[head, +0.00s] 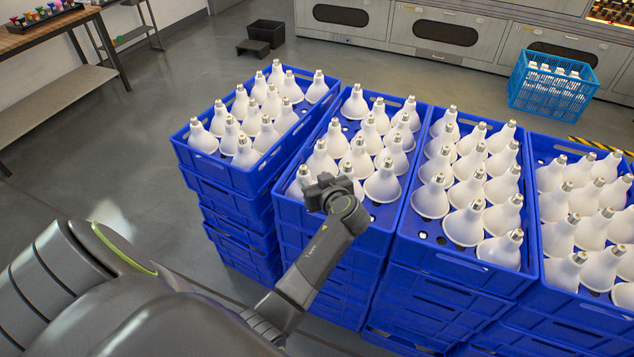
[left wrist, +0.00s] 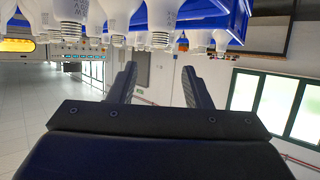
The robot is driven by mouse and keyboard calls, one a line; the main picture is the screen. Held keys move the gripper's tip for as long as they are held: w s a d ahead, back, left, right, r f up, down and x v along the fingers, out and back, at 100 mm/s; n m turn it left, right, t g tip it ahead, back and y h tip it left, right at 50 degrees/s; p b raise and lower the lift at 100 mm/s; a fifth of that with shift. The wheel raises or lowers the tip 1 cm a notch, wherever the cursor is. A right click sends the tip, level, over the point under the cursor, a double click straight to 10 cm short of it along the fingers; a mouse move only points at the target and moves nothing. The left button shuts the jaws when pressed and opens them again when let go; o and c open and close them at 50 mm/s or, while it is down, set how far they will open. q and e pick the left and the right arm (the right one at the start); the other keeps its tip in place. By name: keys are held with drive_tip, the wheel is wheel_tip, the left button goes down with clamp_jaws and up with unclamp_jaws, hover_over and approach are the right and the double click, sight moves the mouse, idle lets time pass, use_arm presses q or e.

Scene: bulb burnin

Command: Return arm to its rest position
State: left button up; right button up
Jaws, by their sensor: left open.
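My left arm comes in from the lower left in the head view, and its gripper (head: 328,188) is at the front edge of the second blue crate (head: 385,236). In the left wrist view the two fingers of this gripper (left wrist: 160,85) stand apart with nothing between them. White bulbs (left wrist: 115,14) and a blue crate side show upside down along the top of that view, beyond the fingers. In the head view, white bulbs (head: 383,184) stand caps up in the second crate, just behind the gripper. My right gripper is in neither view.
Stacked blue crates of bulbs stand in a row: the left stack (head: 222,176), a third (head: 425,262) and a fourth at the right. A lighter blue basket (head: 550,98) and a black bin (head: 266,33) are on the floor behind. A workbench (head: 50,32) stands upper left. Floor left of the crates is clear.

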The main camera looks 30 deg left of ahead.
use_arm(q)
drive_tip(key=shift+s+f, duration=0.1)
drive_tip(key=shift+s, duration=0.1)
drive_tip(key=s+a+f+m+g+h, duration=0.1)
drive_tip(key=s+f+m+h, duration=0.15)
drive_tip(key=s, duration=0.55)
drive_tip(key=s+a+f+m+g+h, duration=0.15)
drive_tip(key=s+f, duration=0.25)
drive_tip(key=s, duration=0.5)
drive_tip(key=s+d+r+m+g+h, duration=0.1)
drive_tip(key=s+d+m+h, duration=0.2)
drive_tip(key=s, duration=0.5)
drive_tip(key=s+d+r+m+g+h, duration=0.1)
drive_tip(key=s+d+m+h, duration=0.1)
drive_tip(key=s+d+m, duration=0.35)
drive_tip(key=s+a+f+n, duration=0.1)
drive_tip(key=a+f, duration=0.1)
drive_tip(key=f, duration=1)
drive_tip(key=s+a+f+n, duration=0.1)
drive_tip(key=f, duration=1.1)
drive_tip(key=s+d+f+g+h, duration=0.1)
drive_tip(key=s+f+g, duration=0.1)
drive_tip(key=s+f, duration=1.3)
drive_tip(key=shift+f, duration=0.7)
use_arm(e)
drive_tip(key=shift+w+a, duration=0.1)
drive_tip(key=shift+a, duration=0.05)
